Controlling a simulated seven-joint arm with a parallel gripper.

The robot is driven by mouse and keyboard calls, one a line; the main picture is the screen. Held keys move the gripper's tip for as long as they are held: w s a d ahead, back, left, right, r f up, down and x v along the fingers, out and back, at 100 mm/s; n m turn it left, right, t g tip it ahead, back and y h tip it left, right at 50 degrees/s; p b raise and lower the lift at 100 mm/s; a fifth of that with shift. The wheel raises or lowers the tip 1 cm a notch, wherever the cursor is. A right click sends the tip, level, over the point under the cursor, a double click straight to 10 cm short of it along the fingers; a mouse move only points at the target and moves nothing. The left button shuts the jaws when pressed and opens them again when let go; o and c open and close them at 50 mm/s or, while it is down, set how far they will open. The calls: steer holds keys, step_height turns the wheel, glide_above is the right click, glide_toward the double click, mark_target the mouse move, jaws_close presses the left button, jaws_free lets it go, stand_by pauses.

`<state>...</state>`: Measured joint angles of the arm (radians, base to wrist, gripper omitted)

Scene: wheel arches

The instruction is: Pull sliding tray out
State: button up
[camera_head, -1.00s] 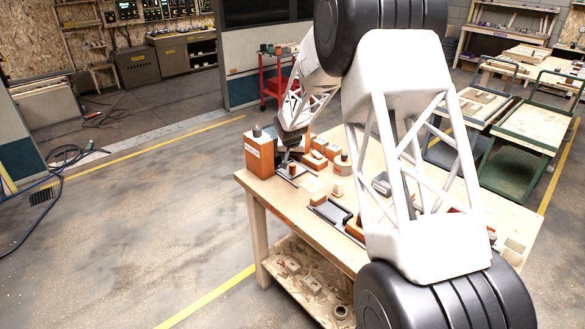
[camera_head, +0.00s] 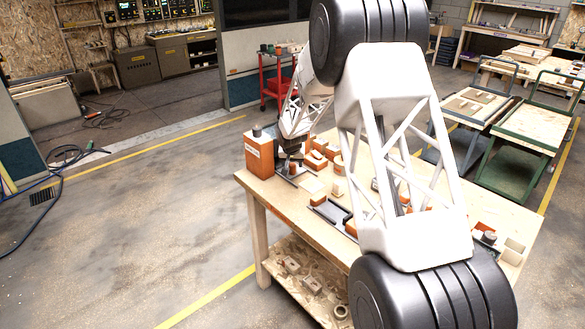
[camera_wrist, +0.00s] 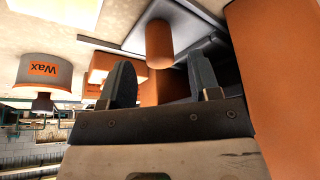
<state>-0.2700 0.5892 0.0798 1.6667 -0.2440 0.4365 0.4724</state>
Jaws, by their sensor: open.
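The grey sliding tray (camera_wrist: 212,50) lies on the bench in the wrist view, with an upright-looking orange rounded knob (camera_wrist: 159,42) on it. My gripper (camera_wrist: 160,62) is open, its two dark fingers apart. The knob shows between and beyond the fingertips; I cannot tell whether either finger touches it. In the head view my gripper (camera_head: 291,154) is low over the far left corner of the bench, beside a tall orange box, and the tray is mostly hidden below it.
The tall orange box (camera_head: 260,155) stands close beside my gripper and fills the right edge of the wrist view (camera_wrist: 275,90). A grey can marked Wax (camera_wrist: 43,72) and orange blocks are on the other side. Other parts crowd the wooden bench (camera_head: 290,205).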

mark_target(293, 165)
steer(key=shift+x, duration=1.75)
steer(key=shift+s, duration=0.1)
jaws_close()
